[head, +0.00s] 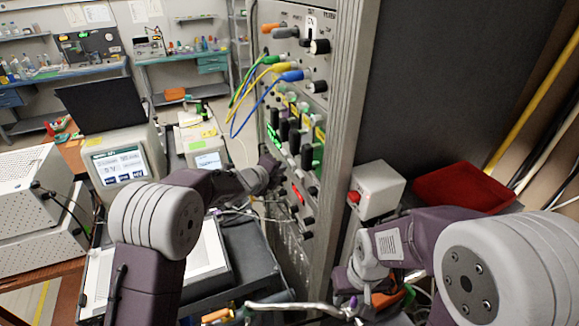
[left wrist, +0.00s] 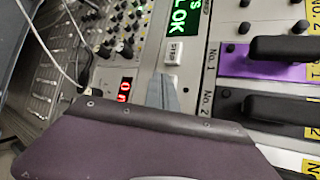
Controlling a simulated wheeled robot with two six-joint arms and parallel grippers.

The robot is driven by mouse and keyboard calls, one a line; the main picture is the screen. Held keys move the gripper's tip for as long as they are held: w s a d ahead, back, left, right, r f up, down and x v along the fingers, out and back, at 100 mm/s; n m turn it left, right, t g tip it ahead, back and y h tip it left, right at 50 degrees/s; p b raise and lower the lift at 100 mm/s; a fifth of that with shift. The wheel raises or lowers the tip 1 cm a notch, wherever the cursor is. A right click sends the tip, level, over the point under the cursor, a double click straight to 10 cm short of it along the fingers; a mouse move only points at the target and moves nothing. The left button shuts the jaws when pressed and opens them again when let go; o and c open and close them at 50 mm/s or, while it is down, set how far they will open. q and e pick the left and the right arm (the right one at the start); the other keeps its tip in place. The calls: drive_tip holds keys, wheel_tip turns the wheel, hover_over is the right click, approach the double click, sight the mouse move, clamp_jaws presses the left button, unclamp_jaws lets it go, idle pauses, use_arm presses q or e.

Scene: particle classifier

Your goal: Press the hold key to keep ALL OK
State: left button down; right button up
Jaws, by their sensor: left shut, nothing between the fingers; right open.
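A green display (left wrist: 183,18) reading "L OK", its start cut off, shows on the rack panel in the left wrist view. A small white key (left wrist: 174,52) with lettering too small to read surely sits beside it. My left gripper (left wrist: 163,92) is shut and empty, its fingertips close to the white key; whether they touch it I cannot tell. In the head view my left gripper (head: 272,166) is at the rack's front panel, and it hides the panel behind. My right gripper (head: 358,285) is open at lower right, away from that panel.
Black levers with yellow labels (left wrist: 282,108) stick out beside the key. Plugged cables (head: 262,75) hang above my left gripper. A white box with a red button (head: 376,190) and a red tray (head: 462,188) are right of the rack. A red digit readout (left wrist: 124,90) is near the fingers.

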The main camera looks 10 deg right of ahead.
use_arm(q)
drive_tip(key=shift+w+d, duration=0.25)
drive_tip(key=shift+d, duration=0.6)
idle(0.8)
drive_tip(key=shift+a, duration=0.1)
drive_tip(key=shift+s+a, duration=0.2)
drive_tip(key=shift+a, duration=0.35)
drive_tip(key=shift+s+a, duration=0.15)
drive_tip(key=shift+a, duration=0.4)
drive_tip(key=shift+a, duration=0.1)
drive_tip(key=a, duration=0.1)
drive_tip(key=s+a, duration=0.1)
drive_tip(key=a, duration=0.2)
drive_tip(key=shift+s+a, duration=0.3)
